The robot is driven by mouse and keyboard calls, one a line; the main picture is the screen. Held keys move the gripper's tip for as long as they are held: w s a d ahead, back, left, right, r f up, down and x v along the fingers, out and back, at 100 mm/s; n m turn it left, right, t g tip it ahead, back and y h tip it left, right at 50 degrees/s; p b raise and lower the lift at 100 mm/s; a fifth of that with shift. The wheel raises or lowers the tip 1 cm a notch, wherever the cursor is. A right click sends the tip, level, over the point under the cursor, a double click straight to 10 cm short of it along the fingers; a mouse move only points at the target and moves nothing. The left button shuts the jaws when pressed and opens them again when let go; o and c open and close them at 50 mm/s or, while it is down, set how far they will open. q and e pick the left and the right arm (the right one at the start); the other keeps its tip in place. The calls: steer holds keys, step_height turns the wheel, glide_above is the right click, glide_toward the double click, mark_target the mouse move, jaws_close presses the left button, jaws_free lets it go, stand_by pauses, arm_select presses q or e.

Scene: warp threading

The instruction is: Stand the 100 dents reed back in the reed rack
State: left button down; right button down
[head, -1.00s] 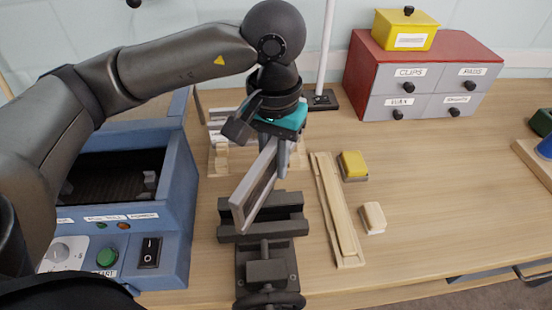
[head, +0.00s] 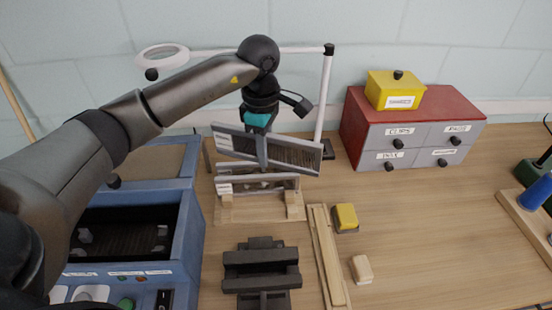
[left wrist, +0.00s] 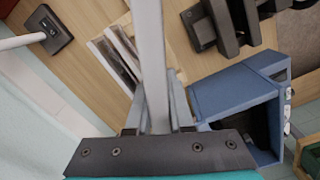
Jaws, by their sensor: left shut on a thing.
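My left gripper (head: 262,140) is shut on a long, grey-framed reed (head: 298,155), gripped near its middle. The reed is held in the air above and slightly behind the wooden reed rack (head: 236,214), its right end tilted down. A white label shows at its left end, too small to read. Another reed (head: 270,184) stands in the rack below, partly overlapped by the held one. In the left wrist view the held reed (left wrist: 148,45) is seen edge-on between the fingers, with the rack beyond it. My right gripper is not in view.
A dark vise (head: 262,272) stands in front of the rack, and a blue machine (head: 190,235) is to its left. A white lamp post (head: 324,100) rises behind right. A wooden strip (head: 328,255), yellow block (head: 346,217) and drawer cabinet (head: 420,130) are to the right.

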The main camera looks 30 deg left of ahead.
arm_select(q)
steer(key=a+r+n+p, duration=0.1)
steer(key=a+n+p, duration=0.1)
steer(key=a+n, duration=0.15)
steer(key=n+b, duration=0.2)
steer(key=b, duration=0.5)
glide_toward(259, 211)
steer(key=shift+w+d+f+m+b, duration=0.1)
steer(key=shift+f+m+b, duration=0.1)
steer(key=shift+f+b, duration=0.4)
steer(key=shift+w+f+m+b, duration=0.15)
steer(key=shift+f+b, duration=0.3)
steer(key=shift+b, duration=0.2)
steer(key=shift+f+b, duration=1.5)
steer(key=shift+f, duration=0.25)
steer(key=shift+f+b, duration=0.4)
steer(key=shift+f, duration=0.1)
steer(key=c, duration=0.7)
jaws_free()
step_height(259, 211, up, 15)
steer(key=shift+r+p, duration=0.1)
steer(key=shift+p, duration=0.55)
